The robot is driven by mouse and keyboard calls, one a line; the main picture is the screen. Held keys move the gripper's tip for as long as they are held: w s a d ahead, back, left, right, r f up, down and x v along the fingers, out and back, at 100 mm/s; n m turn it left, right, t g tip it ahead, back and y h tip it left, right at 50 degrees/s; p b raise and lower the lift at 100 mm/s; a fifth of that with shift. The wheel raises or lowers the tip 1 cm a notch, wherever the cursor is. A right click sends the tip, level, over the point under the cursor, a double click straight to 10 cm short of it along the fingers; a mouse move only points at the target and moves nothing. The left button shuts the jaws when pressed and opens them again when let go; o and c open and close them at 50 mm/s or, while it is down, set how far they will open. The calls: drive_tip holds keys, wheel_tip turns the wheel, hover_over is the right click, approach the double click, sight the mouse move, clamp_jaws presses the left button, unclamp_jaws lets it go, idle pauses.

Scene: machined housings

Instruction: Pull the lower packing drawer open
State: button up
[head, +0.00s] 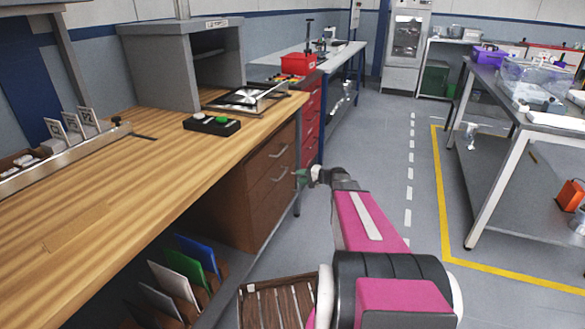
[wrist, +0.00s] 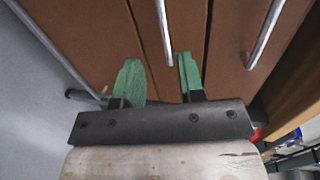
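The brown drawer unit (head: 240,195) stands under the wooden bench, with its drawers shut. The upper drawer handle (head: 278,152) and the lower drawer handle (head: 282,174) are silver bars. My gripper (head: 301,177), with green fingers, is close to the lower handle's right end in the head view. In the wrist view my gripper (wrist: 160,75) is open, its fingers pointing at the brown fronts. The lower handle (wrist: 166,32) ends between the two fingers in the picture; I cannot tell whether they touch it. The upper handle (wrist: 265,32) lies farther right.
The wooden benchtop (head: 130,170) holds a grey box-like housing (head: 165,75) and a button box (head: 212,124). Coloured folders (head: 190,262) stand in a rack below. A red drawer cabinet (head: 310,115) stands behind. The floor (head: 375,150) right of the drawers is clear.

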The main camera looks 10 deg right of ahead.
sight(284, 173)
drive_tip(key=shift+t, duration=0.4)
drive_tip(key=x, duration=0.3)
drive_tip(key=w+x, duration=0.1)
drive_tip(key=x, duration=0.3)
drive_tip(key=d+x, duration=0.1)
drive_tip(key=x, duration=0.2)
drive_tip(key=shift+w+a+r, duration=0.1)
drive_tip(key=shift+w, duration=0.3)
clamp_jaws()
